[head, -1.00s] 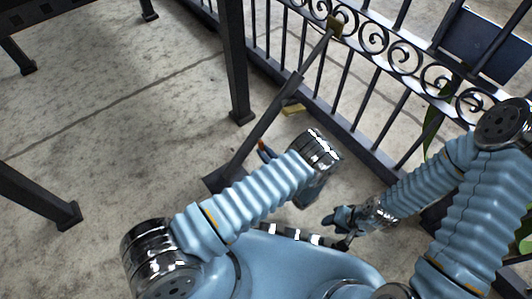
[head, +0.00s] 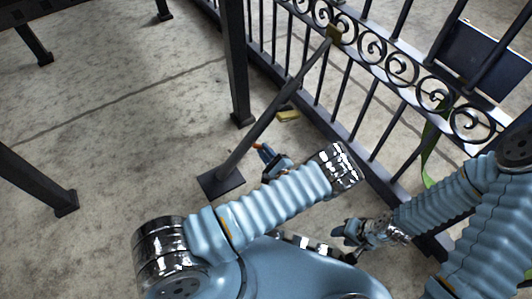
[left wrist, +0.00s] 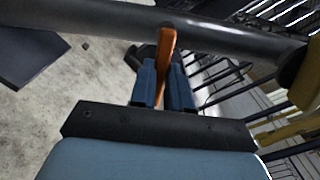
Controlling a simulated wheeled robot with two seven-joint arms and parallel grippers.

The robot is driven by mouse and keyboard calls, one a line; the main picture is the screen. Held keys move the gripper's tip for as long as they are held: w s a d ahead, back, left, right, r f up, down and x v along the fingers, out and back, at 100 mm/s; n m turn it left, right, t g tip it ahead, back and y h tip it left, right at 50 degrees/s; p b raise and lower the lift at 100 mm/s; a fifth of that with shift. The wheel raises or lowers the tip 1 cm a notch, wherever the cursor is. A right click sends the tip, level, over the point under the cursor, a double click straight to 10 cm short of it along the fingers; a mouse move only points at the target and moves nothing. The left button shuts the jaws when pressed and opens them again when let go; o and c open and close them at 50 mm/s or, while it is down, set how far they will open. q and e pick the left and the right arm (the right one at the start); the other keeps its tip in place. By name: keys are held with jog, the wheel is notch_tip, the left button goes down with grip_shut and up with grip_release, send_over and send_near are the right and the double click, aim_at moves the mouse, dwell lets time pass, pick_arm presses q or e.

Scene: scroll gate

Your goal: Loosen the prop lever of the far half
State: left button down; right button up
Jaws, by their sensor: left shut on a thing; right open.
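The orange lever (left wrist: 167,44) stands against the dark prop tube (left wrist: 130,22) in the left wrist view. My left gripper (left wrist: 164,76) is shut on the lever, with a blue finger on each side. In the head view my left gripper (head: 269,155) is low beside the prop, with a bit of orange at its tip. My right gripper (head: 349,231) is open and empty near the gate's foot.
The dark gate (head: 372,98) with scrolls and bars runs diagonally across the right. A dark post (head: 236,70) stands beside the prop. A yellow block (head: 288,116) is low by the gate. Open concrete floor (head: 110,120) lies to the left.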

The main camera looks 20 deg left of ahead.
pick_arm(q)
jog(key=shift+w+d+r+n, duration=0.1)
jog(key=shift+r+n, duration=0.25)
jog(key=shift+n, duration=0.85)
jog(key=shift+w+d+r+n, duration=0.15)
jog(key=shift+r+n, duration=0.15)
jog(key=shift+n, duration=0.9)
jog(key=shift+w+d+r+n, duration=0.1)
jog(key=shift+r+n, duration=0.25)
jog(key=shift+n, duration=0.85)
pick_arm(e)
jog(key=shift+w+r, duration=0.1)
jog(key=shift+r, duration=0.05)
pick_arm(q)
jog(key=c, duration=1.1)
grip_release()
